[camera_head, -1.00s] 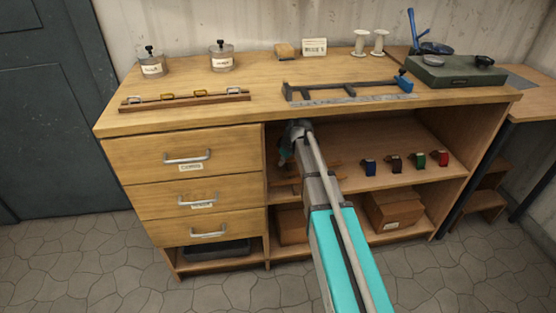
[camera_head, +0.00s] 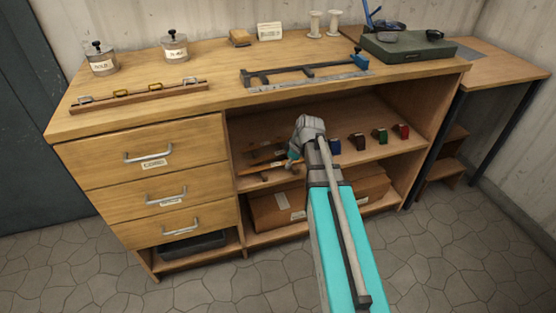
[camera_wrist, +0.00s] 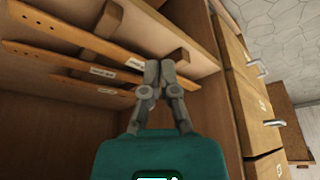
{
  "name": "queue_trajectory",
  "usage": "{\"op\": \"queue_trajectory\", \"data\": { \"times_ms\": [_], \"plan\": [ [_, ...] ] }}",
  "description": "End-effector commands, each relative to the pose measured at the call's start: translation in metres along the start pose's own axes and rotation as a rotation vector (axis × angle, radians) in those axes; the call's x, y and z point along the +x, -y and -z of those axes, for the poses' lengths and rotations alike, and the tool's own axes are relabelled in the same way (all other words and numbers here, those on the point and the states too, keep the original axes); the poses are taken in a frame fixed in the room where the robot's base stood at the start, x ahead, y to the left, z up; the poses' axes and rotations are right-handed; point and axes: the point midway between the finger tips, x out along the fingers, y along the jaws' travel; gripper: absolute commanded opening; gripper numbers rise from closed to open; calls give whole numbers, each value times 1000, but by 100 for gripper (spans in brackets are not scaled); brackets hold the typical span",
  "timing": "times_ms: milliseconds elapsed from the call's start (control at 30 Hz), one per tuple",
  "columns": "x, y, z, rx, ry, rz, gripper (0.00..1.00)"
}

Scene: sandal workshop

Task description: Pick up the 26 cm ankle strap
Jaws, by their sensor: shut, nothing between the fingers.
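Several brown leather straps lie in the upper open shelf, left of my gripper. In the wrist view there is a top strap (camera_wrist: 75,33), a middle strap (camera_wrist: 60,58) and a lower strap (camera_wrist: 75,85), each with a small white label too blurred to read. I cannot tell which is the 26 cm one. In the head view the straps (camera_head: 262,165) show small beside my gripper (camera_head: 292,166). In the wrist view my gripper (camera_wrist: 160,68) is shut and empty, its tips close to the label ends of the straps, by a wooden block (camera_wrist: 177,60).
The shelf (camera_head: 350,165) also holds several small coloured items (camera_head: 380,136) to the right. A cardboard box (camera_head: 270,208) stands below. The drawer fronts (camera_head: 145,160) are to the left. The worktop (camera_head: 215,80) above the shelf carries jars and tools.

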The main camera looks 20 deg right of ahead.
Motion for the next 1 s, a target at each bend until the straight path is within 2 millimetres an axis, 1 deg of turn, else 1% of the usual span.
{"op": "queue_trajectory", "data": {
  "times_ms": [33, 233, 733, 867, 1000],
  "plan": [
    [-2, 1, -7, 2, 0, 0, 0],
    [-6, 0, -19, 0, 0, 0, 0],
    [-7, 1, -21, 3, 2, 1, 0],
    [-6, 8, -20, 25, 13, 4, 0],
    [-4, 25, -18, 89, 41, 10, 0]
  ]
}}
